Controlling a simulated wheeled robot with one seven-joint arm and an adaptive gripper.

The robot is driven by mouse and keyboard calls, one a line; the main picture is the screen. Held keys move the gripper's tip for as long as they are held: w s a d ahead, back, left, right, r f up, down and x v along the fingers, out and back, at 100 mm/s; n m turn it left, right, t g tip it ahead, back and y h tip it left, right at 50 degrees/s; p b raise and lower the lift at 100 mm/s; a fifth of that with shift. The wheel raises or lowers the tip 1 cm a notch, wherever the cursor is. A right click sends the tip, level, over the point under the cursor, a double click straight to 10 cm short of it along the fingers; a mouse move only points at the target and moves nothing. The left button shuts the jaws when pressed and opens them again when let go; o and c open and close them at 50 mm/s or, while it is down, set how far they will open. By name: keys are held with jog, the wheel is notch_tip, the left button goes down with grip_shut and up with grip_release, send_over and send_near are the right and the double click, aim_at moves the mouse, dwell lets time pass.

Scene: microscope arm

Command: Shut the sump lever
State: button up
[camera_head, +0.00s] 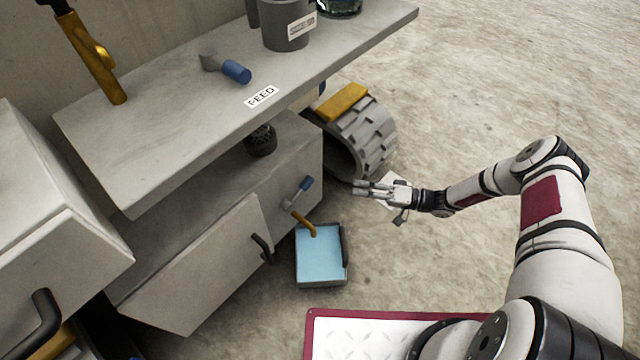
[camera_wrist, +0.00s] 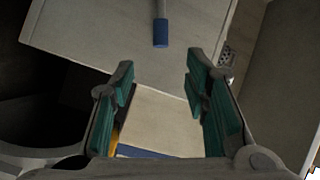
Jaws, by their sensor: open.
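A lever with a blue grip (camera_head: 305,185) sticks out from the lower cabinet's face, above a container of light blue liquid (camera_head: 320,255). Its label is not visible, so I cannot read whether it is the sump lever. A second blue-gripped lever (camera_head: 236,71) lies on the upper shelf behind a "FEED" label (camera_head: 261,96). My gripper (camera_head: 360,187) is open and empty, to the right of the lower lever and apart from it. In the wrist view a blue-tipped lever (camera_wrist: 160,33) shows ahead of the open fingers (camera_wrist: 158,68).
An orange spout (camera_head: 304,223) hangs over the container. A ridged grey cylinder (camera_head: 365,140) stands behind my gripper. The shelf (camera_head: 150,150) overhangs the cabinet (camera_head: 200,270), which has a dark handle (camera_head: 262,248). The floor to the right is clear.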

jog(key=b, duration=0.3)
send_near(300, 192)
jog(key=w+a, duration=0.4)
jog(key=a, duration=0.1)
jog(key=shift+w+a+r, duration=0.15)
jog(key=shift+a+r, duration=0.1)
grip_shut()
